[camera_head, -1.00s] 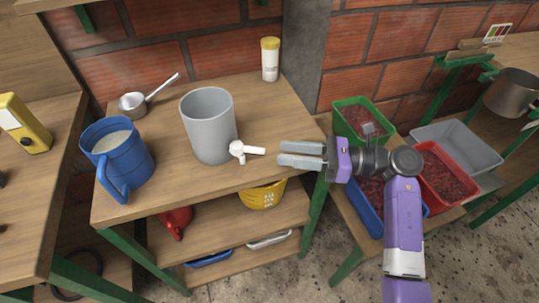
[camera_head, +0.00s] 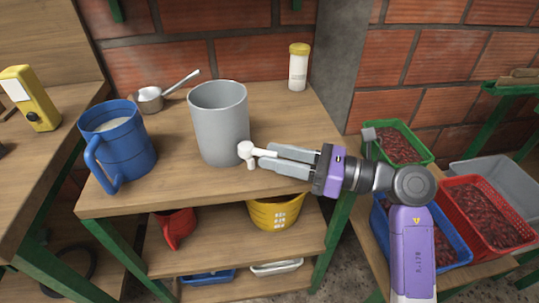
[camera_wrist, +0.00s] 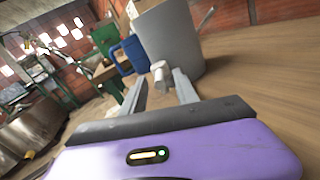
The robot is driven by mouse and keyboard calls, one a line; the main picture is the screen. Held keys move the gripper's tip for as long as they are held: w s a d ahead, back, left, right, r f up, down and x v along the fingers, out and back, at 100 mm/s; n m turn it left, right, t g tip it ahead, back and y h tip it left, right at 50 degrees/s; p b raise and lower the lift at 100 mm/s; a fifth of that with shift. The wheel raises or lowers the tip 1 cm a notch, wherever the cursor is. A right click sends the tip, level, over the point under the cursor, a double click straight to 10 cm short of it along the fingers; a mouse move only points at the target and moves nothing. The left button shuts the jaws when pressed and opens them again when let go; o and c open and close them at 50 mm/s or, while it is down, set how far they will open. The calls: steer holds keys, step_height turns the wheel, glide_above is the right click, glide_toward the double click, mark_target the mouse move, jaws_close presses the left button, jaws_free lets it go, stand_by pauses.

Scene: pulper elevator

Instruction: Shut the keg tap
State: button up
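The grey keg (camera_head: 218,120) stands upright on the wooden table; it also shows in the wrist view (camera_wrist: 170,40). The white keg tap (camera_head: 247,152) sticks out low on the keg's right side, its lever pointing right toward my gripper. In the wrist view the tap (camera_wrist: 160,72) lies just ahead of and between the fingertips. My gripper (camera_head: 270,160) is at the tap from the right, its two fingers apart, with the lever's end at or between the tips. In the wrist view my gripper (camera_wrist: 158,85) is open. Contact with the lever cannot be told.
A blue jug (camera_head: 125,150) of white liquid stands left of the keg, with a metal saucepan (camera_head: 148,98) behind it. A yellow-capped bottle (camera_head: 299,68) stands at the back right. Crates of red berries (camera_head: 488,207) lie right.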

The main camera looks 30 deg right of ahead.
steer(key=shift+x, duration=0.9)
jaws_close()
stand_by(0.8)
